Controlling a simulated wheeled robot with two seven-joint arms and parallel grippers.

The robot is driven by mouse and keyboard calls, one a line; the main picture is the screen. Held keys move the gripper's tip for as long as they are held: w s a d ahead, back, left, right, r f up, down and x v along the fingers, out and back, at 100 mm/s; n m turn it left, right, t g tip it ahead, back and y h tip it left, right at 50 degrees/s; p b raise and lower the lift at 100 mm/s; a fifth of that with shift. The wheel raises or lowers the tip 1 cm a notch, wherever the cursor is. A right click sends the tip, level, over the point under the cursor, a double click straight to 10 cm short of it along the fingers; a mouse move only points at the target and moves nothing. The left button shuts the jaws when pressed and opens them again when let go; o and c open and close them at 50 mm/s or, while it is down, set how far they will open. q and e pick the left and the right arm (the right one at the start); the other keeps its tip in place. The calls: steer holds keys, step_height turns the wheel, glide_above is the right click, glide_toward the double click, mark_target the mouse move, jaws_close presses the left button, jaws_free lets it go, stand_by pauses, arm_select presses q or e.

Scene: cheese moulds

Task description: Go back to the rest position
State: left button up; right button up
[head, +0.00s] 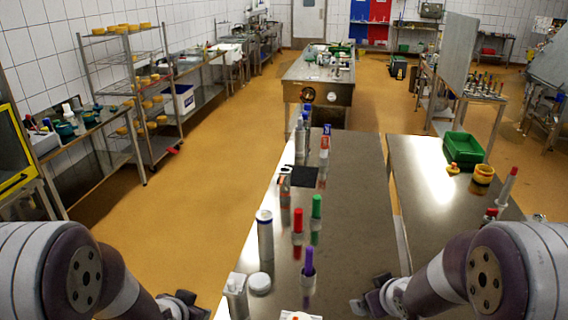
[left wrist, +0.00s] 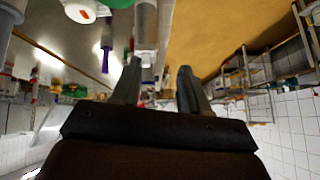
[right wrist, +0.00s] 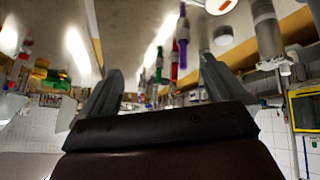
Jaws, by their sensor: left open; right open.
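My left gripper (head: 184,304) is low at the left of the head view, beside the left edge of the steel table. In the left wrist view its two fingers (left wrist: 160,88) are apart with nothing held between them. My right gripper (head: 372,300) is low at the right of the head view, over the table's right side. In the right wrist view its fingers (right wrist: 162,90) are apart and empty. The wrist views look upside down.
The steel table (head: 345,215) carries a grey cylinder (head: 265,236), a red-capped bottle (head: 298,222), a green-capped bottle (head: 316,206), a purple-topped bottle (head: 308,268) and a white round lid (head: 260,283). A green crate (head: 461,148) stands on the right table. The table's middle right is clear.

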arm_select(q)
steer(key=s+r+n+g+y, duration=0.1)
steer(key=s+r+n+g, duration=0.3)
steer(key=s, duration=0.7)
arm_select(e)
steer(key=s+a+r+m+g, duration=0.2)
steer(key=s+m+g, duration=0.25)
steer(key=s, duration=0.85)
arm_select(q)
step_height(320, 180, down, 13)
steer(key=s+g+b, duration=0.2)
steer(key=b, duration=0.8)
steer(key=shift+d, duration=0.4)
arm_select(e)
step_height(320, 180, down, 12)
steer(key=s+g, duration=0.1)
steer(key=s, duration=0.1)
steer(key=shift+s+a+f+n+h, duration=0.2)
steer(key=shift+s+n+h, duration=0.05)
steer(key=shift+n+h, duration=0.1)
steer(key=shift+w+g, duration=0.15)
steer(key=shift+g, duration=0.1)
